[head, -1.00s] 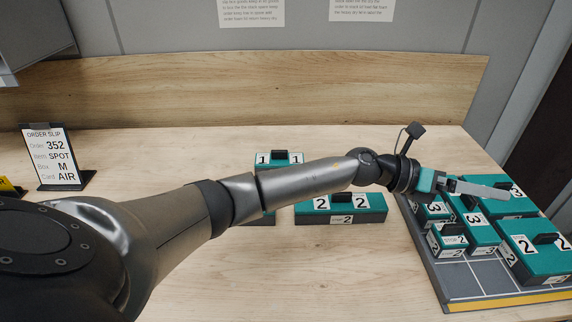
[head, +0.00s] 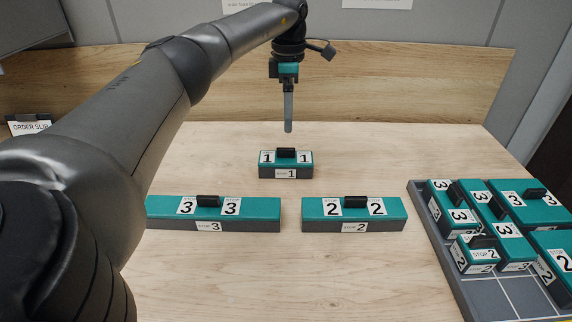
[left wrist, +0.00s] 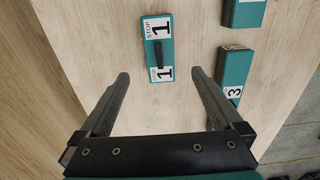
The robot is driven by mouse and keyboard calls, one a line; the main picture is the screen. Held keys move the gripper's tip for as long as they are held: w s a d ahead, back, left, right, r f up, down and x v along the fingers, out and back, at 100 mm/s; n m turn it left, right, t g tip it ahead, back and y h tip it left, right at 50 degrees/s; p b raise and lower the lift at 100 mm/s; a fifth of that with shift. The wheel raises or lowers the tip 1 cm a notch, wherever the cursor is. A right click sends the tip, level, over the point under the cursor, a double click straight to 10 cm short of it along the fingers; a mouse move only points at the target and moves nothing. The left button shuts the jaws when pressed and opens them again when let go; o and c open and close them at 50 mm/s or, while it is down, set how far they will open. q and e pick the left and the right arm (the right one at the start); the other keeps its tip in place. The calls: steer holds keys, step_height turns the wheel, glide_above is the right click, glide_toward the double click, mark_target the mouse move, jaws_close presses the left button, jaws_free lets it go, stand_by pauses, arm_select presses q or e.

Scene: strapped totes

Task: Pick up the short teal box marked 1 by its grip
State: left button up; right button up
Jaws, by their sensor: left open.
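The short teal box marked 1 (head: 286,172) stands alone on the wooden table, with a black grip on its top between two "1" labels. In the left wrist view the box (left wrist: 151,62) lies ahead of the fingertips, in line with the gap between them. My left gripper (head: 288,128) points down above and slightly behind the box, apart from it. The left wrist view shows its two fingers (left wrist: 159,75) spread wide with nothing between them. My right gripper is in neither view.
A long teal box marked 3 (head: 255,210) and one marked 2 (head: 390,210) stand in front of box 1. A grey tray (head: 485,299) at the right holds several teal boxes. An order slip (head: 30,127) stands at the far left. The front middle is clear.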

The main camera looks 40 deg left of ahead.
mark_target(286, 157)
arm_select(q)
step_height(286, 157, down, 10)
steer(key=shift+r+b, duration=0.15)
steer(key=shift+b, duration=0.8)
steer(key=f, duration=0.3)
steer(key=f+b, duration=0.1)
steer(key=shift+s+a+f, duration=0.15)
steer(key=shift+a+f, duration=0.1)
steer(key=shift+c, duration=0.9)
steer(key=c, duration=1.1)
jaws_close()
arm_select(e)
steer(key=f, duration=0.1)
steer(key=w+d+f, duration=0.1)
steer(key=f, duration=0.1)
arm_select(q)
steer(key=shift+r, duration=0.1)
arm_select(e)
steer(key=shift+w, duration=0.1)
